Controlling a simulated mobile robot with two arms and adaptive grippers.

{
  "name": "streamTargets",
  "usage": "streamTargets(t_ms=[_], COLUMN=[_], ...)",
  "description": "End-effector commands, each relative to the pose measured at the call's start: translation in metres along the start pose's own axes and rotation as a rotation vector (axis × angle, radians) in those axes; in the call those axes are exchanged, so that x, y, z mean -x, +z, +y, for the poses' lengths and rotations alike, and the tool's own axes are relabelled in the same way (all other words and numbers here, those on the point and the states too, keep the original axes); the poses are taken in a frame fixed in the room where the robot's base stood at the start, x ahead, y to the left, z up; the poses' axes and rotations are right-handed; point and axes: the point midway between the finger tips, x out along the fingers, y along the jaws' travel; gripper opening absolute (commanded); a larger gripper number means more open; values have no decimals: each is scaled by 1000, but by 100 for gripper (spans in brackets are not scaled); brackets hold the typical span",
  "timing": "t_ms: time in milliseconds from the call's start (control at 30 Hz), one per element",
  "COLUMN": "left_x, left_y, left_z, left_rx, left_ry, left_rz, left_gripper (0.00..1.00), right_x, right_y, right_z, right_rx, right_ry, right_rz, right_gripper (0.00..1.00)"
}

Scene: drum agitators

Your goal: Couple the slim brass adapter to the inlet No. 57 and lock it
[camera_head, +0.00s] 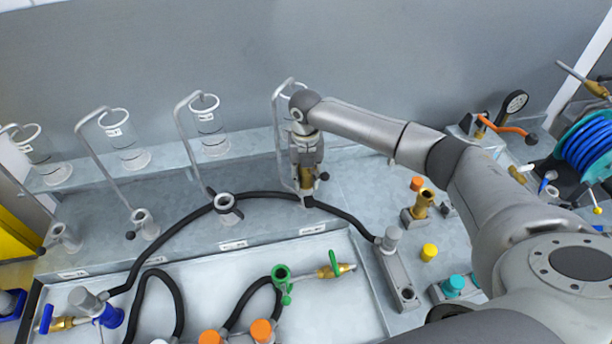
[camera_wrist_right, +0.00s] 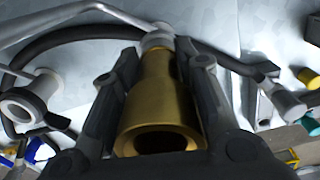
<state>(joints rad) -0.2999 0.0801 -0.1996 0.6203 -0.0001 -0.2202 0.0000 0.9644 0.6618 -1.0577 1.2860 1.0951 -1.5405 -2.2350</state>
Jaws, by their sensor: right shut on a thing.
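My right gripper (camera_head: 306,180) is shut on a slim brass adapter (camera_head: 306,174) and holds it upright at the rightmost inlet of the grey bench. In the right wrist view, my gripper (camera_wrist_right: 163,95) has its dark fingers on both sides of the brass adapter (camera_wrist_right: 160,98), its wide open mouth towards the camera. The adapter's narrow far end is at a grey inlet ring (camera_wrist_right: 157,40). I cannot tell whether it is fully seated. A black knob (camera_head: 325,176) shows beside the gripper. The label plate (camera_head: 312,230) is too small to read. My left gripper is not in view.
Other grey inlets (camera_head: 228,207) stand to the left, with bent pipes and glass cylinders (camera_head: 209,125) behind. A black hose (camera_head: 165,240) arcs past the inlets. Another brass fitting (camera_head: 424,204) stands on a block at right. A shallow tray (camera_head: 352,310) holds hoses and couplings.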

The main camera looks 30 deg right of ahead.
Motion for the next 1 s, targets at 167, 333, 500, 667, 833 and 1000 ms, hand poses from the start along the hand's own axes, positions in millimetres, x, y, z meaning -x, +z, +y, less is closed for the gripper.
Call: streamTargets(t_ms=[167,333,500,667,833,1000], left_x=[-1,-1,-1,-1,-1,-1], left_y=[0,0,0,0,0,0], left_z=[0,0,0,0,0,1], left_rx=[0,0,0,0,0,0], left_ry=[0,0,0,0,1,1], left_rz=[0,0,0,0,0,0], left_gripper=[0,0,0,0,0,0], right_x=[-4,-5,-6,-5,-4,-4], right_y=[-1,-2,-2,-2,-1,-1], right_z=[0,0,0,0,0,0], right_rx=[1,1,1,1,0,0], right_ry=[-1,-2,-3,-3,-2,-2], right_rz=[2,4,6,5,3,3], right_gripper=[0,0,39,55,55,66])
